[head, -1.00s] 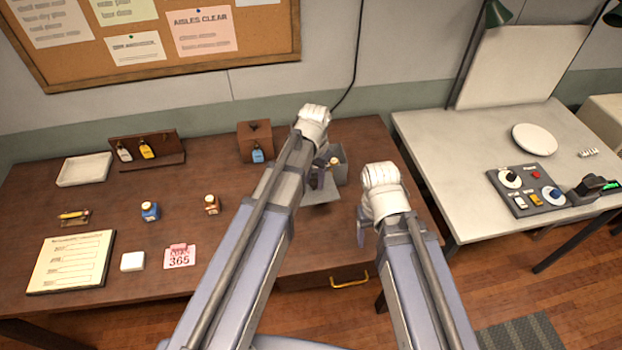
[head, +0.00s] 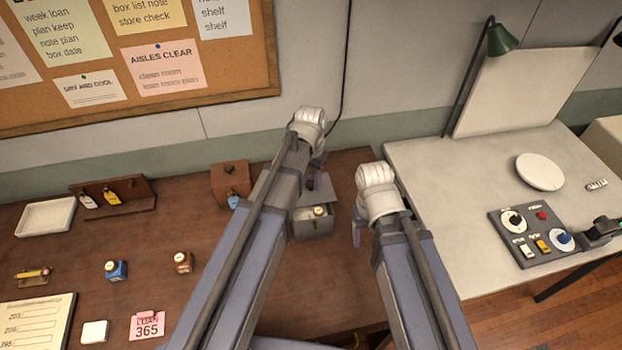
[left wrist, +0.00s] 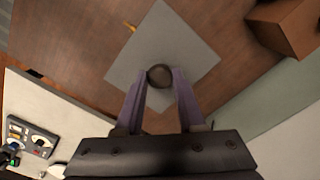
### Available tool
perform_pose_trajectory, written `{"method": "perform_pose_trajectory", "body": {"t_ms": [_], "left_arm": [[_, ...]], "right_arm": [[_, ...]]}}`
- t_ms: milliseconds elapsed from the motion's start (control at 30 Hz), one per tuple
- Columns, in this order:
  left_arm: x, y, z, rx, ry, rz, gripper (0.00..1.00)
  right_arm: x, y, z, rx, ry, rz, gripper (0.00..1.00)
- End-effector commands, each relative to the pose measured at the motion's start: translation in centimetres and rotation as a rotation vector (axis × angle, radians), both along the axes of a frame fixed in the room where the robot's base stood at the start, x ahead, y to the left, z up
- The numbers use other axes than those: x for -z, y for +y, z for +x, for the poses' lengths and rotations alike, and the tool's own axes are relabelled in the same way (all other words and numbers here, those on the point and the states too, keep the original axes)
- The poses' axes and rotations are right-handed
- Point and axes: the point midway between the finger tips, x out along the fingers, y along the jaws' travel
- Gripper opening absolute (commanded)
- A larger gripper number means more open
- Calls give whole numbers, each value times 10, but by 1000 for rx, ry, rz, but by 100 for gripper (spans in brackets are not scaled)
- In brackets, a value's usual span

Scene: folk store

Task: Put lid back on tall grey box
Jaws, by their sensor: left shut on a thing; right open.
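The tall grey box (head: 312,229) stands on the brown desk behind my left forearm. A small item with a pale cap (head: 319,211) shows at its opening. My left gripper (head: 317,176) is shut on the dark round knob (left wrist: 160,75) of the flat grey square lid (head: 338,192). The lid also fills the middle of the left wrist view (left wrist: 185,45). In the head view the lid appears over the back part of the box, and the opening is partly uncovered. I cannot tell whether they touch. My right gripper (head: 357,232) is open and empty, right of the box.
A brown wooden box (head: 229,179) with a blue-labelled bottle (head: 233,200) stands left of the grey box. Small bottles, a rack (head: 128,194) and a white tray (head: 45,217) are further left. A pale table (head: 440,200) with a control panel (head: 535,232) is at the right.

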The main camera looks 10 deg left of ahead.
Motion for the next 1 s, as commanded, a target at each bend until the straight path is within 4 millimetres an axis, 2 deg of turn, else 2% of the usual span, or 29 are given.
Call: {"method": "perform_pose_trajectory", "body": {"t_ms": [367, 1000], "left_arm": [[7, 0, 0, 0, 0, 0, 0], [60, 0, 0, 0, 0, 0, 0]], "right_arm": [[7, 0, 0, -1, 0, 0, 68], [60, 0, 0, -13, 1, -2, 68]]}}
